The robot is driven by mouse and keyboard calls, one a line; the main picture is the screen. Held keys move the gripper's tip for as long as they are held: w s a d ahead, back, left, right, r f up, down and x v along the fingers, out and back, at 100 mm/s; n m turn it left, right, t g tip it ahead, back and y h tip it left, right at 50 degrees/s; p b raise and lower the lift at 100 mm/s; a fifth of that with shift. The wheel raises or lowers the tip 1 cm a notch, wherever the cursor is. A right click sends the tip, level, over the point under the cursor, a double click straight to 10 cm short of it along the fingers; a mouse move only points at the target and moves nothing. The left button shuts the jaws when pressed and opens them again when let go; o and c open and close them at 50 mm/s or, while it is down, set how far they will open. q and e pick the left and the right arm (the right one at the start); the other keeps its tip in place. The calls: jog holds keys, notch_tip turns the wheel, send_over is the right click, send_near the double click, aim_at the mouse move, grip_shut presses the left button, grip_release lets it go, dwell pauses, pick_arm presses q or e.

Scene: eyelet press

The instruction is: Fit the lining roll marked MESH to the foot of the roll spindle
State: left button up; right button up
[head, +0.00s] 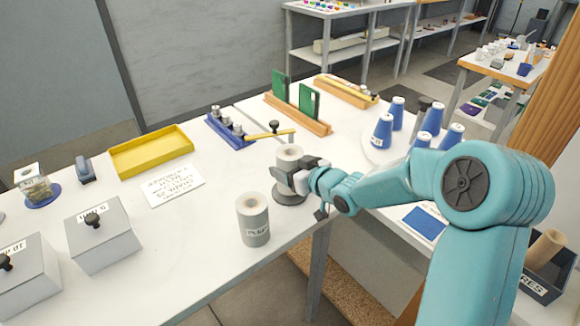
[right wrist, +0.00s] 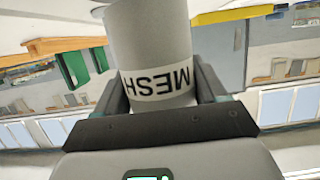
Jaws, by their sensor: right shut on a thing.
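The lining roll marked MESH (right wrist: 155,50) is a pale grey cylinder with a white label. In the right wrist view it stands between both fingers of my right gripper (right wrist: 165,92), which is shut on it. In the head view my right gripper (head: 298,178) holds the roll (head: 289,155) upright above or on a dark grey round base (head: 289,198), which looks like the foot of the roll spindle. My left gripper is not in view.
A second labelled roll (head: 254,222) stands at the table's front edge. Behind the held roll are a yellow bar with a dark knob (head: 275,127) and a blue rack (head: 229,128). Blue cones (head: 383,130) stand at right. A yellow tray (head: 150,150) and grey boxes (head: 100,236) are left.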

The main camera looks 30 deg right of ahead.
aim_at(290, 157)
jog(key=shift+f+b, duration=0.75)
jog(key=shift+f, duration=0.05)
jog(key=o, duration=1.2)
jog(key=shift+r, duration=0.1)
jog(key=shift+r+p, duration=1.95)
jog(key=shift+r, duration=0.55)
jog(key=shift+f, duration=0.1)
jog(key=shift+s, duration=0.1)
